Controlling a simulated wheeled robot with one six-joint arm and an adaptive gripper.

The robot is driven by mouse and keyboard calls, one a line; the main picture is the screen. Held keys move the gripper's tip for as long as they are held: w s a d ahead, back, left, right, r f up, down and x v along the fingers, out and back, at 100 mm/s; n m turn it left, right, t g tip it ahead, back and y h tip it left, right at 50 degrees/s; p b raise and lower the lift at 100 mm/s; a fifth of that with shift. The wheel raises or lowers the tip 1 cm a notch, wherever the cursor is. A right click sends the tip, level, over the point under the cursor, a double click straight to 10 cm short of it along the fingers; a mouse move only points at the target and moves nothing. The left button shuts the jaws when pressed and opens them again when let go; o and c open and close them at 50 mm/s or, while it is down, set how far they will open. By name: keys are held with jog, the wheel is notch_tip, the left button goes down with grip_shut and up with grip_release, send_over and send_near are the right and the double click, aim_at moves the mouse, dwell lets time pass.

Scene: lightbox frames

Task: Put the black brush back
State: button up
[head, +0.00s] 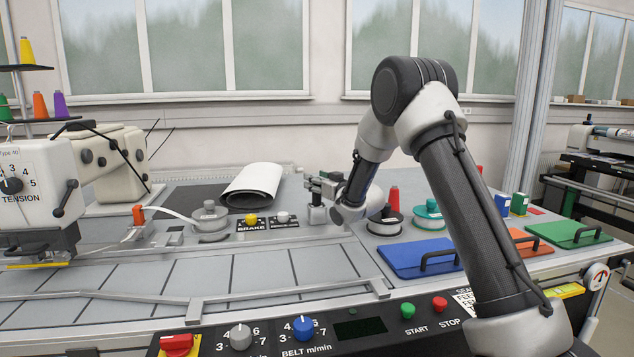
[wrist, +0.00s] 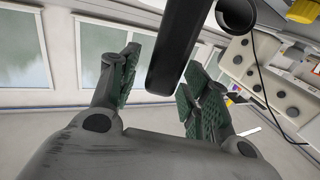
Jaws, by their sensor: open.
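My gripper (head: 322,186) is open, reaching left over the middle of the worktable, just above a small grey block (head: 317,214). In the wrist view its two green-padded fingers (wrist: 160,90) are spread apart. A dark, rounded bar (wrist: 176,45) comes down from the top of that view into the space between the fingers. It may be the black brush, but I cannot tell for sure, nor whether the fingers touch it. No brush is clearly recognisable in the head view, where my arm and gripper hide part of the table.
Left of my gripper are a grey round weight (head: 209,220), yellow brake button (head: 251,219) and white roll (head: 253,182). A sewing machine (head: 105,165) stands left.

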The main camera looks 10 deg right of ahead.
jog(key=shift+s+d+r, duration=0.1)
jog(key=shift+s+r, duration=0.05)
jog(key=v, duration=1.1)
jog(key=shift+s, duration=0.4)
jog(key=s+d+r+m+g+h, duration=0.25)
jog(key=s+d, duration=0.25)
jog(key=s, duration=0.4)
jog(key=s+d+r+m+g+h, duration=0.1)
jog(key=s+d+r+g+h, duration=0.3)
jog(key=s, duration=0.4)
jog(key=s+f+g, duration=0.1)
jog(key=s+g, duration=0.2)
jog(key=s, duration=1.1)
jog(key=s+d+f+m+g, duration=0.1)
jog(key=s+f+g, duration=0.1)
jog(key=s, duration=1.2)
jog(key=shift+s+d+f+g, duration=0.2)
jog(key=shift+g, duration=0.25)
jog(key=shift+a+h, duration=0.1)
jog(key=shift+h, duration=0.15)
